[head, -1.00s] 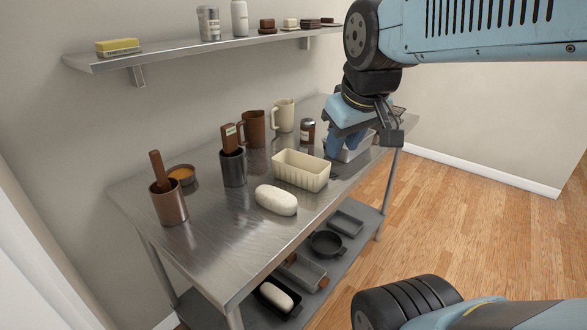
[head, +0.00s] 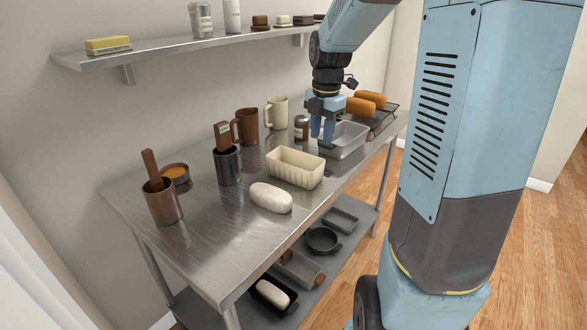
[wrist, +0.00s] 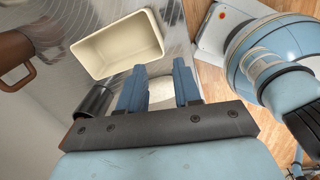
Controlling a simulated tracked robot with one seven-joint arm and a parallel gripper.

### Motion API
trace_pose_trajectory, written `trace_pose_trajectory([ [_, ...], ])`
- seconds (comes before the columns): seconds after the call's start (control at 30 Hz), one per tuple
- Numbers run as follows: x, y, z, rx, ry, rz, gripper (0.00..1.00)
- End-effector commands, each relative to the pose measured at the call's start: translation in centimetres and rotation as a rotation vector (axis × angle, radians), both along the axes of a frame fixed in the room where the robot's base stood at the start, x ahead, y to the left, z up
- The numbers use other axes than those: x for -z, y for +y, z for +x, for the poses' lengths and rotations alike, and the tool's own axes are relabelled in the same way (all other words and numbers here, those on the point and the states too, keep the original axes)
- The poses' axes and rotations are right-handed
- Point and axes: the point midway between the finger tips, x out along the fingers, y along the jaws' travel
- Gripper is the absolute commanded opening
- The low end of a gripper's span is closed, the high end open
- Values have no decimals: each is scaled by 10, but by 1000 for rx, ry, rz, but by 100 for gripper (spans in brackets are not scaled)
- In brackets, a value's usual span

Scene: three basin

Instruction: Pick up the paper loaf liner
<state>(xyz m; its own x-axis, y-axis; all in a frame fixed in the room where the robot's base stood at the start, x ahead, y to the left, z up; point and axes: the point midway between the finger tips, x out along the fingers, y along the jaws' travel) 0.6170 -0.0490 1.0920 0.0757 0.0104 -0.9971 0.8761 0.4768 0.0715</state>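The paper loaf liner (head: 295,168) is a cream, fluted, empty rectangular tray standing upright on the steel table. In the wrist view the liner (wrist: 117,45) lies beyond the fingertips and to their left. My gripper (head: 322,140) points down above the table, behind and to the right of the liner, near the left end of a grey metal pan. In the wrist view my gripper (wrist: 159,68) has its two blue fingers apart with nothing held between them. It is not touching the liner.
A pale dough loaf (head: 271,197) lies in front of the liner. The metal pan (head: 345,142), a spice jar (head: 301,128), a cream mug (head: 277,113) and a brown pitcher (head: 246,126) stand close by. Brown loaves (head: 366,102) sit on a rack at the far end.

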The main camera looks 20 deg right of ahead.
Motion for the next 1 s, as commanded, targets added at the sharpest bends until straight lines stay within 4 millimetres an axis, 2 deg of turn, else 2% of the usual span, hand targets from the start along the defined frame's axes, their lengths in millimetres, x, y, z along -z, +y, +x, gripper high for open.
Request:
trace_pose_trajectory([
  [0.1,11,-7,12,-117,19,9,33],
  [0.27,20,-10,18,-198,28,14,33],
  [0.37,30,-10,19,-208,32,16,33],
  [0.7,87,-7,21,-207,31,16,33],
  [1.0,107,-7,22,-207,29,15,33],
])
